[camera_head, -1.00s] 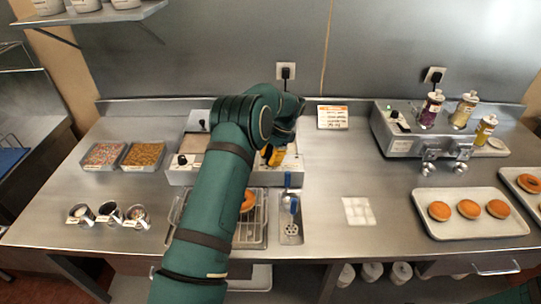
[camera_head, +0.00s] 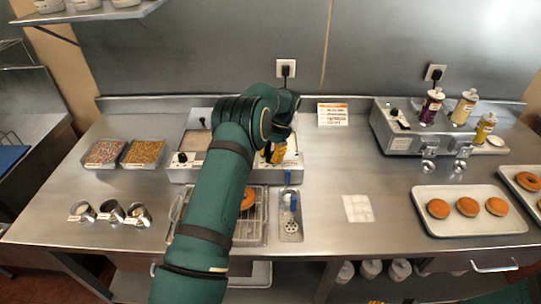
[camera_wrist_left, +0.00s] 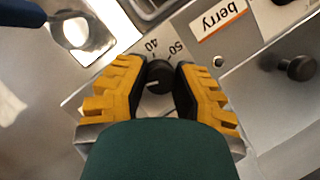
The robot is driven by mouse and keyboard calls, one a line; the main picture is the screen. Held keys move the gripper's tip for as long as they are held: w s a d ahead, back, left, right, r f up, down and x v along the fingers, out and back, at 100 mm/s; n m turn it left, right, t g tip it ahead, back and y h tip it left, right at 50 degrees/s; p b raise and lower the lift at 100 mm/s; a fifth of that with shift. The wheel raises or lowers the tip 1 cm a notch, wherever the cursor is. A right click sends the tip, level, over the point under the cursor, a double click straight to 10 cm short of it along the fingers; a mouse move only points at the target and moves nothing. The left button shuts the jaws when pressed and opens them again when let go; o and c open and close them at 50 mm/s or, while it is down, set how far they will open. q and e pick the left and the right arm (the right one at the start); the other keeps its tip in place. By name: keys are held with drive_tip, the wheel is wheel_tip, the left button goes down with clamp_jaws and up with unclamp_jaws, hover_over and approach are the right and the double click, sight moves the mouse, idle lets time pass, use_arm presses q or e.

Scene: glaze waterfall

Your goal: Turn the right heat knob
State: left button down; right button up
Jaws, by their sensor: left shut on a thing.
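The right heat knob (camera_wrist_left: 160,77) is a small black dial with a white pointer mark, beside printed numbers 40 and 50, in the left wrist view. My left gripper (camera_wrist_left: 158,84) has its yellow fingers shut on the knob, one on each side. In the head view the left gripper (camera_head: 276,153) is at the right part of the glaze warmer's front panel (camera_head: 292,166), and the arm and fingers hide the knob there. A second black knob (camera_head: 183,158) shows on the left part of the panel. My right gripper is not in view.
A "berry" label (camera_wrist_left: 222,20) and another dark knob (camera_wrist_left: 300,67) are close to the fingers. A wire rack with a donut (camera_head: 249,198) and a tray with a blue-handled tool (camera_head: 291,222) lie in front. Donuts lie on a tray (camera_head: 450,229) at right.

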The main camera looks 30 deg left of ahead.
use_arm(q)
drive_tip(key=c, duration=0.7)
unclamp_jaws()
drive_tip(key=shift+s+f, duration=0.15)
drive_tip(key=shift+f, duration=0.05)
drive_tip(key=shift+r, duration=0.1)
drive_tip(key=a+v, duration=0.1)
drive_tip(key=v, duration=1.1)
drive_tip(key=shift+d, duration=0.45)
